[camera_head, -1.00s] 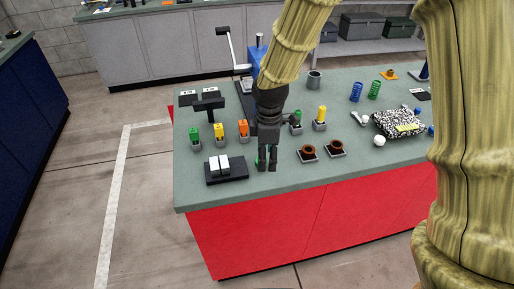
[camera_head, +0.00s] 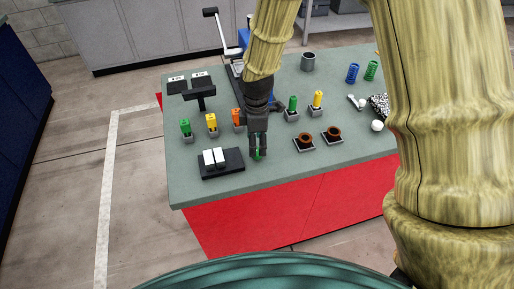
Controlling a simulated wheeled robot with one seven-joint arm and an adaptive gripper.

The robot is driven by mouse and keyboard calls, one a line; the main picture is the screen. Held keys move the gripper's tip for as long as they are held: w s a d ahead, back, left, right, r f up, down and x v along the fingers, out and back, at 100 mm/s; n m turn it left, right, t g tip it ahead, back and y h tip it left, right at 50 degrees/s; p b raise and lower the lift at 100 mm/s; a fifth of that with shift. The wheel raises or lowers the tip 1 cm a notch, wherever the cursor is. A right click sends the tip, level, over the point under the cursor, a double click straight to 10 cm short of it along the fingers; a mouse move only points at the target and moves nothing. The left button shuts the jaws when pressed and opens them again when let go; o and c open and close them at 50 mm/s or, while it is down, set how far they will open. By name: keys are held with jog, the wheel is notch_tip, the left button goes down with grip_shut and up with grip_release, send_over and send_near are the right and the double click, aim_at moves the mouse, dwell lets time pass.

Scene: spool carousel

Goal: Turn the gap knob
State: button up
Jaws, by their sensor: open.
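My gripper (camera_head: 258,153) hangs fingers-down over the front part of the green-grey tabletop, just right of a black tray with two white blocks (camera_head: 215,157). Its fingers are open. A small green thing shows at the fingertips; I cannot tell whether they touch it. No knob can be clearly made out as the gap knob. A blue machine with a black-handled crank (camera_head: 224,30) stands at the back, largely hidden behind my arm.
Green (camera_head: 186,128), yellow (camera_head: 212,123) and orange pieces stand left of my gripper. Green (camera_head: 292,104) and yellow (camera_head: 317,100) pieces stand right, near two brown rings (camera_head: 305,140). A grey cup (camera_head: 308,62) and blue (camera_head: 353,73) and green springs stand farther back.

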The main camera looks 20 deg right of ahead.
jog(key=shift+f+p, duration=0.55)
jog(key=shift+f, duration=1.8)
jog(key=c, duration=1)
